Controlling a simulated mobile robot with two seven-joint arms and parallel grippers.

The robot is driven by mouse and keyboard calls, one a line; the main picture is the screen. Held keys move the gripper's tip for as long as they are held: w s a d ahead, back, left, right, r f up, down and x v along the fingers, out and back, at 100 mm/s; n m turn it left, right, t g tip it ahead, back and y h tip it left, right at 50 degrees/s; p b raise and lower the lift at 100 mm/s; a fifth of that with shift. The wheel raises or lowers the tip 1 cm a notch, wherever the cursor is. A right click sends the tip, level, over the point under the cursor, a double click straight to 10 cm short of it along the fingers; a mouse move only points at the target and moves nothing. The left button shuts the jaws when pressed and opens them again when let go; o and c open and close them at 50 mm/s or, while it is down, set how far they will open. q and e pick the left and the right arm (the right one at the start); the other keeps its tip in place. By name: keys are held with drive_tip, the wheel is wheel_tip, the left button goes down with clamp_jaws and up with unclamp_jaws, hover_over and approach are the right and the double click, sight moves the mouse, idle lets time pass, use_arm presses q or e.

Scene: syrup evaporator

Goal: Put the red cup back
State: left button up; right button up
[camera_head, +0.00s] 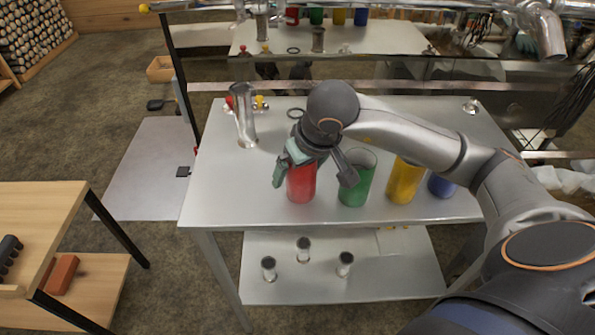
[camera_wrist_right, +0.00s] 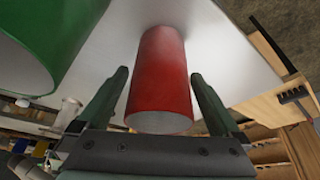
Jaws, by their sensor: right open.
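The red cup (camera_head: 301,184) stands upright on the metal table (camera_head: 232,185), near its front edge. My right gripper (camera_head: 312,178) is at the cup with its fingers spread, one on each side. In the right wrist view the red cup (camera_wrist_right: 161,75) lies between the two open fingers of the right gripper (camera_wrist_right: 160,95), with a visible gap on each side. The gripper hides the cup's upper part in the head view. My left gripper is not in view.
A green cup (camera_head: 355,180), a yellow cup (camera_head: 403,183) and a blue cup (camera_head: 441,186) stand in a row right of the red cup. A metal cylinder (camera_head: 244,125) stands at the table's back left. The table's left front is clear.

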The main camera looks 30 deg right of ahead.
drive_tip(key=v, duration=1)
drive_tip(key=shift+r+p, duration=0.2)
drive_tip(key=shift+p, duration=0.25)
drive_tip(key=shift+s, duration=0.1)
